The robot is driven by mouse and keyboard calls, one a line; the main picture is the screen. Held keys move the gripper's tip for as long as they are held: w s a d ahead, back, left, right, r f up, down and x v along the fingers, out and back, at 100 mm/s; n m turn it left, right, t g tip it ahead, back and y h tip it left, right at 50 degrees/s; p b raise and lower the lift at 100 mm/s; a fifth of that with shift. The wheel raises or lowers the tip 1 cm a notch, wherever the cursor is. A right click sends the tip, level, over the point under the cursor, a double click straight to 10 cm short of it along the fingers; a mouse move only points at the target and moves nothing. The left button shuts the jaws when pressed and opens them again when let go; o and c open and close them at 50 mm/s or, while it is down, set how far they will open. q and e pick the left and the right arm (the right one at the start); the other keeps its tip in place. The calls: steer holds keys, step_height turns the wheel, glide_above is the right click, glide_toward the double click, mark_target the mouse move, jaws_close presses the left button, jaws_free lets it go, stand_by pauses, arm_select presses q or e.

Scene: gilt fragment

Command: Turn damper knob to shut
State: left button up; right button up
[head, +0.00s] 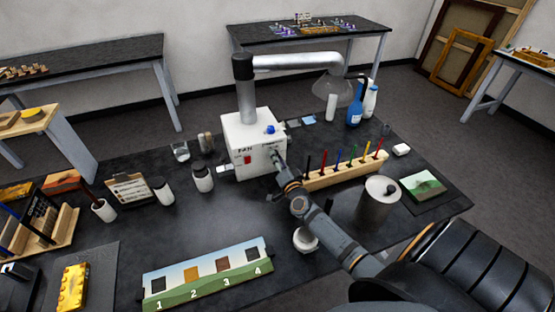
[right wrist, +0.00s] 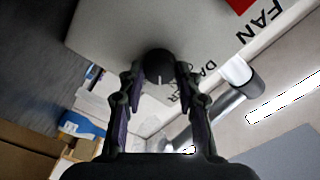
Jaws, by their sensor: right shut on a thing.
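The damper knob (right wrist: 159,66) is black and round with a white mark, on the face of a white box. In the right wrist view it sits between the two fingertips of my right gripper (right wrist: 158,77), which is shut on it. In the head view my right gripper (head: 279,162) reaches the front of the white fan box (head: 240,138) and hides the knob. Letters of a damper label show beside the knob, partly covered by a finger. My left gripper is not in view.
A grey duct arm (head: 300,62) rises from the box to a clear hood. A wooden rack (head: 345,172) of coloured tools and a metal canister (head: 379,200) stand right of my arm. A numbered panel (head: 208,275) lies in front.

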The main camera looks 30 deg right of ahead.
steer(key=shift+f+m, duration=0.15)
steer(key=shift+m, duration=3.55)
steer(key=o, duration=1.1)
steer(key=shift+o, duration=0.2)
steer(key=v, duration=1.2)
